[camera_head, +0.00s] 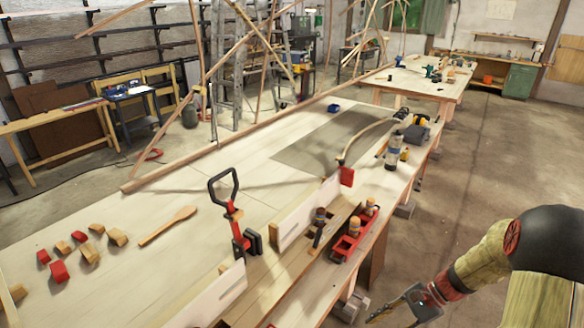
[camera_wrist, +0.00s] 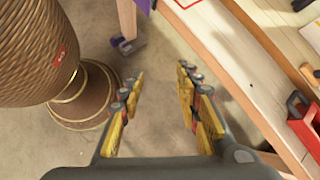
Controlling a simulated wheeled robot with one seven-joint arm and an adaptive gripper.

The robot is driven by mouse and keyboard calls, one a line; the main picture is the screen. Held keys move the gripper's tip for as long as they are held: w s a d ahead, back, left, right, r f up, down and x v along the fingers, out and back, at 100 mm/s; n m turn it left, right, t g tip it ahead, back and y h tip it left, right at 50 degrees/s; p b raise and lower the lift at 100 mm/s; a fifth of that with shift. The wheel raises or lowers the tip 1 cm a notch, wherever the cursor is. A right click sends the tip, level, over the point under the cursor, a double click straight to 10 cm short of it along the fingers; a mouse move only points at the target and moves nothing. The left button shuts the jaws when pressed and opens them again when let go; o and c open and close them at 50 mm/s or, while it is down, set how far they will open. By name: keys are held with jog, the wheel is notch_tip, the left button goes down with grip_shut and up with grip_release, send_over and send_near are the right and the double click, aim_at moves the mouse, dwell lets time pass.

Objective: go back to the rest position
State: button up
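My gripper (camera_head: 398,304) is at the lower right of the head view, off the right side of the long workbench (camera_head: 235,165) and over the floor. In the wrist view my gripper (camera_wrist: 160,90) shows its two yellow fingers spread apart. Nothing is between them, only floor behind. My gripper is clear of the bench, whose edge (camera_wrist: 245,75) runs down the right of the wrist view.
A curved lath (camera_head: 365,135) is farther back. The right floor (camera_head: 480,150) is open.

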jog(key=s+a+r+n+t+h+b, duration=0.2)
jog(key=s+r+n, duration=0.5)
jog(key=r, duration=0.4)
jog(key=s+a+r+n+t+h+b, duration=0.1)
jog(key=s+a+r+n+t+h, duration=0.3)
jog(key=s+r, duration=0.5)
notch_tip(320, 180, up, 3)
jog(key=n+h, duration=0.2)
jog(key=shift+s+n+h+b, duration=0.15)
jog(key=shift+n+h+b, duration=0.15)
jog(key=shift+n+b, duration=0.1)
